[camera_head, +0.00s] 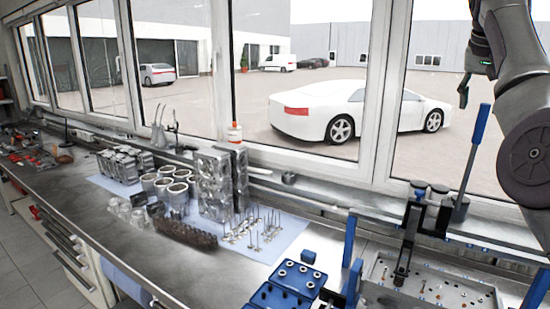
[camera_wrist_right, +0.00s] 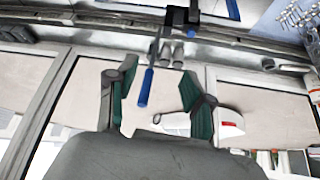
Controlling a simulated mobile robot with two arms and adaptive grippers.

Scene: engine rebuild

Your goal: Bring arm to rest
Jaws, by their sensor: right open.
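My right arm (camera_head: 528,110) comes in at the upper right of the head view, raised in front of the window. The blue handle (camera_wrist_right: 146,88) shows beyond the fingers there; I cannot tell how far. My left arm and gripper are not in view.
The workbench (camera_head: 130,222) runs along the windows. Engine blocks (camera_head: 222,180), cylinder sleeves (camera_head: 172,187) and several valves (camera_head: 258,228) stand on it. A blue block (camera_head: 290,285) and a metal tray (camera_head: 430,290) lie at the right. The air around the raised gripper looks free.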

